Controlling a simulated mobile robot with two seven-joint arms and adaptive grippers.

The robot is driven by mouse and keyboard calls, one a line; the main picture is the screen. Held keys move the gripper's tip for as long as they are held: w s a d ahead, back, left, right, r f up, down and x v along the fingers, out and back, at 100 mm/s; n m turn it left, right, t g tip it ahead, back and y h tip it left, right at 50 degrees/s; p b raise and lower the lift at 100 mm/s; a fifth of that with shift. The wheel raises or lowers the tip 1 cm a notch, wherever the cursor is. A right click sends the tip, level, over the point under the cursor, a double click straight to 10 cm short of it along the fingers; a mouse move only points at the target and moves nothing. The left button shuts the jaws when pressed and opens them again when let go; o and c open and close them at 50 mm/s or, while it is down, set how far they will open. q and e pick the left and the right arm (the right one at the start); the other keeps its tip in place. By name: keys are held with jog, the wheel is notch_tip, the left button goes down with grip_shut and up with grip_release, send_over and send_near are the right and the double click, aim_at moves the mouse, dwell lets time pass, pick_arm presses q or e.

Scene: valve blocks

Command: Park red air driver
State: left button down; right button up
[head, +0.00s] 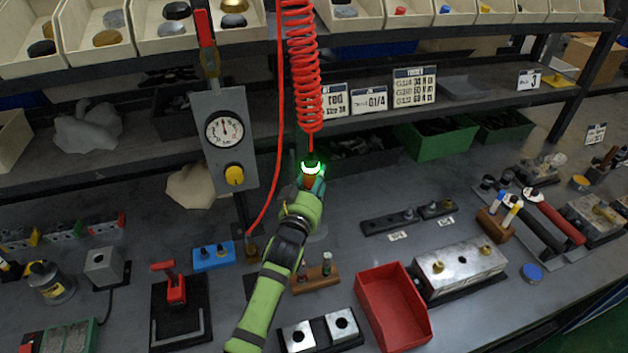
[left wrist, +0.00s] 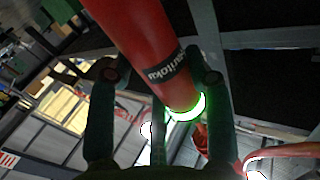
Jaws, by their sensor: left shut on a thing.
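The red air driver (left wrist: 140,35) fills the upper middle of the left wrist view. It has a dark label and a glowing green ring (left wrist: 187,108). My left gripper (left wrist: 160,95) is shut on it, with one finger on each side. In the head view, the green ring (head: 312,168) glows just below the coiled red hose (head: 303,70), at the end of my left arm. There my left gripper (head: 312,182) hides most of the driver, which is above the bench. My right gripper is not in view.
A gauge panel (head: 222,150) with a yellow knob stands left of my arm, with a thin red hose beside it. A red tray (head: 392,308), a metal valve block (head: 460,268) and a wooden stand (head: 315,282) are on the bench. Shelves with bins run behind.

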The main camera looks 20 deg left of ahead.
pick_arm(q)
jog(key=shift+r, duration=0.15)
jog(key=shift+c, duration=2.1)
grip_release()
jog(key=shift+s, duration=0.1)
jog(key=shift+f, duration=0.35)
jog(key=s, duration=1.2)
jog(key=shift+r, duration=0.25)
jog(key=shift+d, duration=0.1)
